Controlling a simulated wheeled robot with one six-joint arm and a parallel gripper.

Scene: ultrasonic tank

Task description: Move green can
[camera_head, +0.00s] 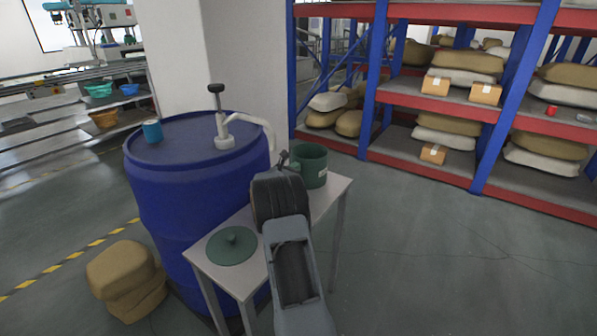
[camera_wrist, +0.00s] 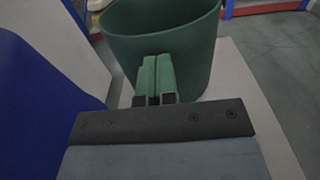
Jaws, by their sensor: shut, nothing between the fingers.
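The green can (camera_head: 313,168) is a dark green, open-topped cylinder standing upright on a small white table (camera_head: 332,190). The can also fills the upper middle of the wrist view (camera_wrist: 190,50). My gripper (camera_head: 287,158) is at the can's left side in the head view. In the wrist view its two fingers (camera_wrist: 156,64) are pressed together, empty, right in front of the can wall. I cannot tell whether they touch it. My arm hides part of the table.
A green round lid with a knob (camera_head: 232,246) lies on the table's near left. A blue drum (camera_head: 160,200) with a pump (camera_head: 222,125) and a small blue can (camera_head: 152,131) stands left of the table. Racks (camera_head: 440,100) hold sacks behind. Floor on the right is clear.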

